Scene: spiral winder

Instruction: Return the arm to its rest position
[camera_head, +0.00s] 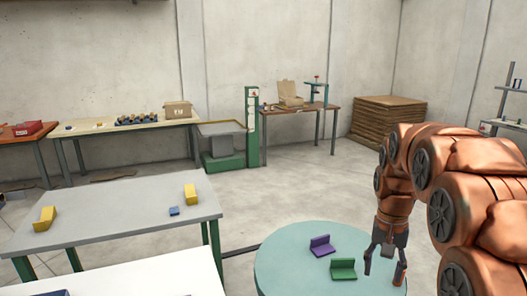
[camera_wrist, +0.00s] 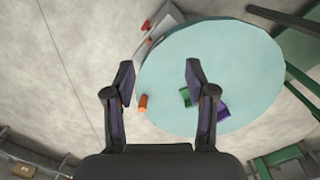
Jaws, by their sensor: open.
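My gripper (camera_head: 385,270) hangs at the end of my copper-coloured arm on the right of the head view, with its fingers pointing down by the right part of the round table. In the wrist view my gripper (camera_wrist: 160,85) has its two dark fingers spread wide, with nothing held between them. My arm is bent, and its upper links fill the right edge of the head view.
The round teal table (camera_head: 290,265) bears a purple angled piece (camera_head: 321,246) and a green one (camera_head: 343,269). An orange piece (camera_wrist: 143,103) shows in the wrist view. A grey table (camera_head: 120,215) with yellow blocks stands left. Open floor lies behind.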

